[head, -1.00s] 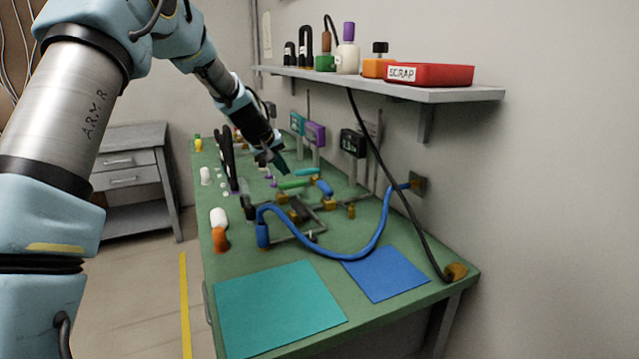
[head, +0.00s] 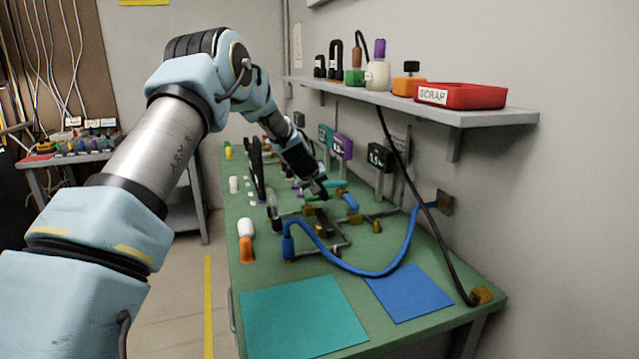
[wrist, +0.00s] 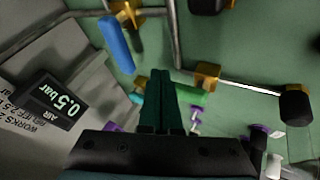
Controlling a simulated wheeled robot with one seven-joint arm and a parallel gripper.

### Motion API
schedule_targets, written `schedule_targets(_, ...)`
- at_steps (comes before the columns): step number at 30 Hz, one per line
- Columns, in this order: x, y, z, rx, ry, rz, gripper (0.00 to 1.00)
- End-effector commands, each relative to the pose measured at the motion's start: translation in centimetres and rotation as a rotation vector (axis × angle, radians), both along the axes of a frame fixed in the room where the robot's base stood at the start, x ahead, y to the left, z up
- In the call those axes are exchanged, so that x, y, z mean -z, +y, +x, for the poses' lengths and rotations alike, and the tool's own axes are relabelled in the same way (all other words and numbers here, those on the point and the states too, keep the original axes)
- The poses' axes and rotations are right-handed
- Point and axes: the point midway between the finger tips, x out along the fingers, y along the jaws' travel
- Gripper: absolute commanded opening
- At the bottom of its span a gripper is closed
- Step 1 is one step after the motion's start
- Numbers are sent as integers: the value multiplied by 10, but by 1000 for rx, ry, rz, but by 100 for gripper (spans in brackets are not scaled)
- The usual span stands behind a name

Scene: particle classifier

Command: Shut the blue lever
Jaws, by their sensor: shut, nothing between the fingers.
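The blue lever (wrist: 116,44) shows in the wrist view at the upper left, below a brass fitting on a grey pipe. It appears to lie across that pipe's line. In the head view it is a short blue bar (head: 350,201) just right of my gripper (head: 322,193). My gripper is shut and empty, with its dark fingers (wrist: 158,78) in the middle of the wrist view, to the right of the blue lever and apart from it. A green lever (wrist: 189,95) lies partly behind the fingers. A teal lever (wrist: 137,98) shows just left of them.
A 0.5 bar air gauge (wrist: 48,103) stands left in the wrist view. A blue hose (head: 385,271) loops over the bench (head: 405,335). A shelf (head: 470,115) with a red scrap tray (head: 475,95) overhangs the back. Teal and blue mats lie clear in front.

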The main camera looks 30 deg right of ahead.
Motion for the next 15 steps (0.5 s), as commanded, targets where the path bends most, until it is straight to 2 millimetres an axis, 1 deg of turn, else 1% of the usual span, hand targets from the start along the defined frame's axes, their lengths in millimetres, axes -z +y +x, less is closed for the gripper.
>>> schedule_targets(3,15,-12,5,2,2,1,0)
schedule_targets(6,11,-29,0,4,-1,1,0)
schedule_targets(9,13,-40,-1,3,-1,1,0)
schedule_targets(15,14,-49,-4,0,0,-1,0)
